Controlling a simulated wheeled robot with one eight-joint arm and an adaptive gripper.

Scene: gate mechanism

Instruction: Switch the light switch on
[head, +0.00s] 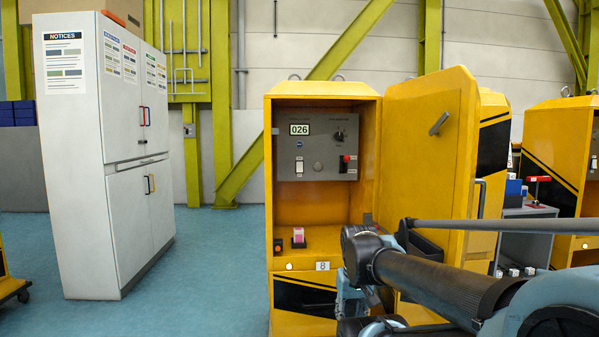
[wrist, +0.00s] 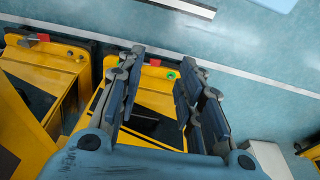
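An open yellow cabinet (head: 320,90) stands at the centre of the head view. Inside is a grey control panel (head: 319,143) with a white rocker-like switch (head: 299,167) at its lower left, which looks like the light switch. I cannot tell its position. A pink-red rocker (head: 298,237) sits low on the cabinet's inner ledge. My gripper (wrist: 161,68) is open and empty in the wrist view, fingers wide apart, over yellow cabinets and floor. The light switch cannot be made out there. In the head view my arm reaches in from the lower right, below the panel; the fingers are not clear.
The yellow door (head: 428,150) is swung open to the right, with my arm in front of its lower part. A dark knob (head: 339,135) and a red-topped control (head: 346,159) share the panel. A white locker (head: 125,170) stands left, with blue floor between.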

